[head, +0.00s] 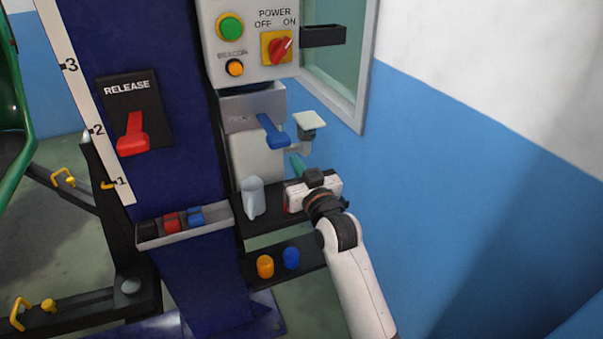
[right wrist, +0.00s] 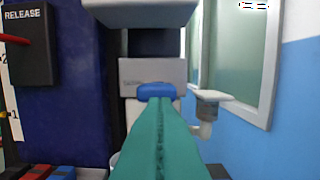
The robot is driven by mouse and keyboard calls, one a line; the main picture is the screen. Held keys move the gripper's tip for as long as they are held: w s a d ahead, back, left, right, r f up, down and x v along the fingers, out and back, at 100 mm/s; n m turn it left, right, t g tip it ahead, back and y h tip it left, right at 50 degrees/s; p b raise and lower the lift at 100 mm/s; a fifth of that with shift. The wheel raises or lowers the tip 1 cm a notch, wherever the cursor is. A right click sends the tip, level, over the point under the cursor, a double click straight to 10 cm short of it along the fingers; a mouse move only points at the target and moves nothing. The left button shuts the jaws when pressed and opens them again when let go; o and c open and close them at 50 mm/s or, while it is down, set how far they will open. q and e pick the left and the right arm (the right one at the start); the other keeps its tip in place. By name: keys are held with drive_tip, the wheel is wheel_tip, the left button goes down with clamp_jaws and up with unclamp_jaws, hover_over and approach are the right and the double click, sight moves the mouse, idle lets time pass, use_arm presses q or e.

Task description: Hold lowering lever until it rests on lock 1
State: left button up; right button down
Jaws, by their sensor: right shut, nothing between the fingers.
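A blue lever (head: 272,132) sticks out below the control box. A red lever (head: 132,135) sits on the black RELEASE plate on the dark blue column; part of it shows in the right wrist view (right wrist: 14,39). No label shows which is the lowering lever. My right gripper (head: 296,162) is shut and empty, just below and right of the blue lever's end. In the right wrist view its teal fingers (right wrist: 158,115) lie together, pointing at the blue lever (right wrist: 156,90); I cannot tell whether they touch. A white scale strip (head: 80,90) carries marks 1, 2 and 3. My left gripper is out of view.
The control box (head: 249,60) has a green button and a red power switch. A small tray (head: 185,228) holds black, red and blue items. A shelf holds a pale jug (head: 252,198); orange (head: 265,266) and blue (head: 291,258) cups stand lower. A blue-white wall is at right.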

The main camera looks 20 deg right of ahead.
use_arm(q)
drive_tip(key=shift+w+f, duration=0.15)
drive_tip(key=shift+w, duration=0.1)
use_arm(e)
drive_tip(key=shift+s, duration=1.25)
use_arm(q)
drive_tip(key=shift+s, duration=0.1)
